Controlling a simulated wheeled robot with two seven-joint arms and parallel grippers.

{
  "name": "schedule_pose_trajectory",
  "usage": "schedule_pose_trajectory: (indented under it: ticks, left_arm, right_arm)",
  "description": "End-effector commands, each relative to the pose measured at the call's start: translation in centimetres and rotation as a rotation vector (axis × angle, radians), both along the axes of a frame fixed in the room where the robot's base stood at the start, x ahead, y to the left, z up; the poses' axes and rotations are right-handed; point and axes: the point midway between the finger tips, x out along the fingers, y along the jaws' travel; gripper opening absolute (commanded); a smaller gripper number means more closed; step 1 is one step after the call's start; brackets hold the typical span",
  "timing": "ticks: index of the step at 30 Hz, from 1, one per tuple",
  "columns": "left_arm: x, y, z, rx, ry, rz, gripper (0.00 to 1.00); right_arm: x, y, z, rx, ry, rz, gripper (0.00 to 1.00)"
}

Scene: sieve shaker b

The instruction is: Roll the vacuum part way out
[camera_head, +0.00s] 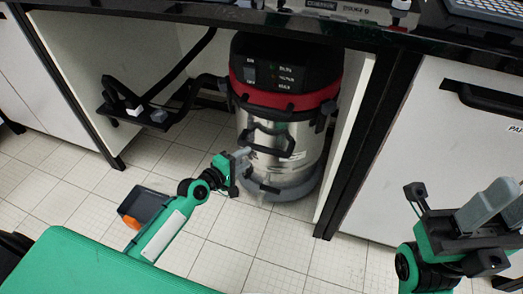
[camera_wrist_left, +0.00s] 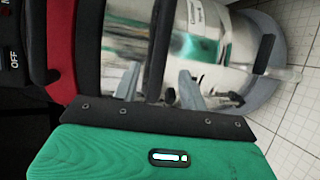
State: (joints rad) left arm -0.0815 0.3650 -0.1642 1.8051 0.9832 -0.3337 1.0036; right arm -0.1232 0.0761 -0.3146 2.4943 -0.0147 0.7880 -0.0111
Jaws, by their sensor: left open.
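The vacuum (camera_head: 290,110) stands upright in the bay under the counter. It has a black top, a red band and a shiny steel drum on a grey base, and it fills much of the left wrist view (camera_wrist_left: 215,35). Its black front handle (camera_head: 268,138) faces me. My left gripper (camera_head: 243,157) is open at the drum's front, close to the handle. In the left wrist view its two grey fingers (camera_wrist_left: 160,88) stand apart with the black handle bar (camera_wrist_left: 160,45) between them; contact cannot be told.
A black hose (camera_head: 190,60) and a bracket-like holder (camera_head: 135,112) are left of the vacuum. The bay's right side panel (camera_head: 350,130) stands close beside it. A dark grey bin (camera_head: 146,203) lies on the floor. Tiled floor (camera_head: 265,235) in front is mostly clear.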

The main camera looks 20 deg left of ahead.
Motion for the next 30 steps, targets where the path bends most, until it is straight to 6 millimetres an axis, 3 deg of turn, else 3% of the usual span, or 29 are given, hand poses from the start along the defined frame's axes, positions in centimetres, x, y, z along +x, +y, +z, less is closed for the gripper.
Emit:
schedule_pose_trajectory:
  ticks: [6,13,27,30]
  left_arm:
    - [3.8,-1.8,-1.0,-0.002,-0.001,0.0,0.43]
    - [6.6,-3.0,-1.6,-0.001,0.0,0.0,0.43]
    - [7.6,-3.6,-1.7,0.002,0.001,0.0,0.43]
    - [7.6,-3.6,-1.7,0.002,0.001,0.0,0.26]
  right_arm:
    - [-0.2,0.3,-0.1,0.004,-0.032,0.011,0.36]
    - [0.0,0.9,0.3,0.002,-0.051,0.03,0.36]
    - [-0.1,1.2,0.9,0.01,-0.065,0.044,0.36]
    - [-0.1,1.2,0.8,0.011,-0.063,0.044,0.36]
